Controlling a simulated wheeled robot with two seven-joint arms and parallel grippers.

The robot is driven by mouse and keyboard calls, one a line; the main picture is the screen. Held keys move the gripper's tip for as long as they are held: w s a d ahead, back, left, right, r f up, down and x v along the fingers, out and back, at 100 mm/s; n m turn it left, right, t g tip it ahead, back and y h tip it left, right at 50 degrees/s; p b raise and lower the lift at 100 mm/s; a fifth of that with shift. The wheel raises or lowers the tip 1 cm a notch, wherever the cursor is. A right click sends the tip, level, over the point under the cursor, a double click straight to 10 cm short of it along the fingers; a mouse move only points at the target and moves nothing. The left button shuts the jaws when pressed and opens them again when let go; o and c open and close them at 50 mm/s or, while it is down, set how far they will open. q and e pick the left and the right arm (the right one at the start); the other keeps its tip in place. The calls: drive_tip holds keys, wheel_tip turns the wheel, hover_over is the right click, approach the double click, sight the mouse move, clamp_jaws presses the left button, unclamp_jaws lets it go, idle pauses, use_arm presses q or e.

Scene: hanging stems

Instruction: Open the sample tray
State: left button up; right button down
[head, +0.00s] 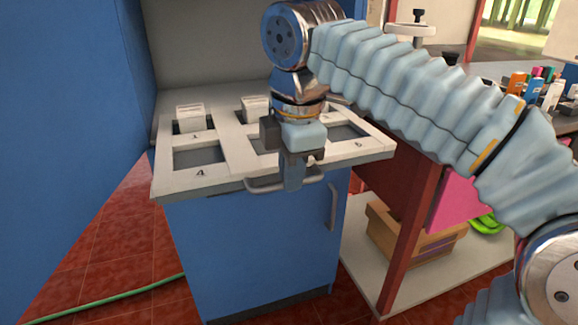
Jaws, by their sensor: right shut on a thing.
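The sample tray (225,176) is a pale grey-white slab with several square openings, lying on top of a blue cabinet. Numbers mark its openings, and pale blocks (190,118) stand in two at the back. A grey bar handle (258,186) runs along its front edge. My right gripper (291,182) points down at the front edge and is shut on the handle, near its middle. The gripper and wrist hide part of the handle and some middle openings. My left gripper is not in view.
The blue cabinet (250,250) has a vertical door handle (332,206). A tall blue wall or panel stands at left. At right are a red-framed bench with bottles (535,88) and a cardboard box (415,235) below. A green hose (115,295) lies on red floor tiles.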

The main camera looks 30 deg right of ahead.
drive_tip(key=shift+s, duration=0.15)
drive_tip(key=c, duration=1.2)
unclamp_jaws()
drive_tip(key=shift+o, duration=0.2)
wheel_tip(320, 180, up, 12)
drive_tip(key=s+p, duration=0.2)
drive_tip(key=p, duration=0.1)
drive_tip(key=shift+a, duration=0.3)
drive_tip(key=shift+f, duration=0.1)
